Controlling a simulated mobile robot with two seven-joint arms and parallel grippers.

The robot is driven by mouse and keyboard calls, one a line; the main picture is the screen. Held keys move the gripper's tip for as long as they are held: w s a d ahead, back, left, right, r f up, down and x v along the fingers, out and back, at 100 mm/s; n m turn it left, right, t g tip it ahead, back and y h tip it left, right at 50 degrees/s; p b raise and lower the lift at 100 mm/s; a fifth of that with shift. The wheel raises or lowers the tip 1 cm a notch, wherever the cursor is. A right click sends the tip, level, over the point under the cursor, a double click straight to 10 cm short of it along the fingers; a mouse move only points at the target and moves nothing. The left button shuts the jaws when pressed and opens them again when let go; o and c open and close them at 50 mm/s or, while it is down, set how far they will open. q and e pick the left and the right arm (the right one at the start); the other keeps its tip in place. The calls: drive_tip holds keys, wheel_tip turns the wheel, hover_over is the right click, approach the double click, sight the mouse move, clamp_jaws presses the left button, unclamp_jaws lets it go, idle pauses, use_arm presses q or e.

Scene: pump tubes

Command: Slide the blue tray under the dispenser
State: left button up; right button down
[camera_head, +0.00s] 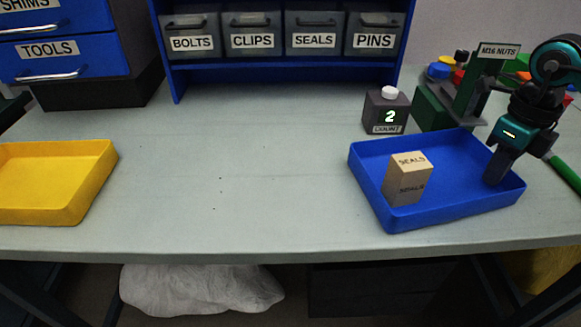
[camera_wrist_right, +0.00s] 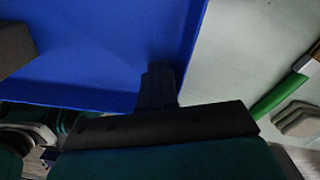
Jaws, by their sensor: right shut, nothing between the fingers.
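The blue tray (camera_head: 452,207) stands on the table at the right, in front of the green dispenser (camera_head: 462,98) labelled M16 NUTS. A cardboard box (camera_head: 408,180) labelled SEALS stands upright in the tray's left part. My right gripper (camera_head: 494,178) is shut and empty, pointing down. Its fingertips appear inside the tray near the right wall; contact with the wall cannot be told. In the right wrist view, the shut fingers (camera_wrist_right: 160,82) overlap the blue tray (camera_wrist_right: 90,55) near its edge. My left gripper is not in view.
A yellow tray (camera_head: 60,180) lies at the far left. A green pen-like object (camera_head: 565,172) lies right of the blue tray. The table's middle is clear.

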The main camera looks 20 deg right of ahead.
drive_tip(key=shift+s+d+b, duration=0.15)
drive_tip(key=shift+s+d, duration=0.15)
drive_tip(key=shift+d, duration=0.8)
drive_tip(key=shift+s+d+b, duration=0.15)
drive_tip(key=shift+s+d, duration=0.2)
drive_tip(key=shift+d, duration=0.8)
drive_tip(key=shift+s+d+b, duration=0.15)
drive_tip(key=shift+s+d, duration=0.15)
drive_tip(key=shift+d, duration=0.9)
drive_tip(key=shift+s+d, duration=0.2)
drive_tip(key=shift+d, duration=0.35)
drive_tip(key=shift+s+d, duration=0.15)
drive_tip(key=shift+d, duration=0.35)
drive_tip(key=shift+s+d+r, duration=0.2)
drive_tip(key=shift+d, duration=0.45)
drive_tip(key=shift+s+d+r, duration=0.15)
drive_tip(key=shift+d, duration=0.5)
drive_tip(key=shift+w+a+f, duration=0.1)
drive_tip(key=shift+w+a, duration=0.05)
drive_tip(key=shift+a, duration=0.6)
wheel_tip(320, 180, up, 7)
drive_tip(key=p, duration=0.5)
drive_tip(key=shift+f+p, duration=0.2)
drive_tip(key=shift+p, duration=0.2)
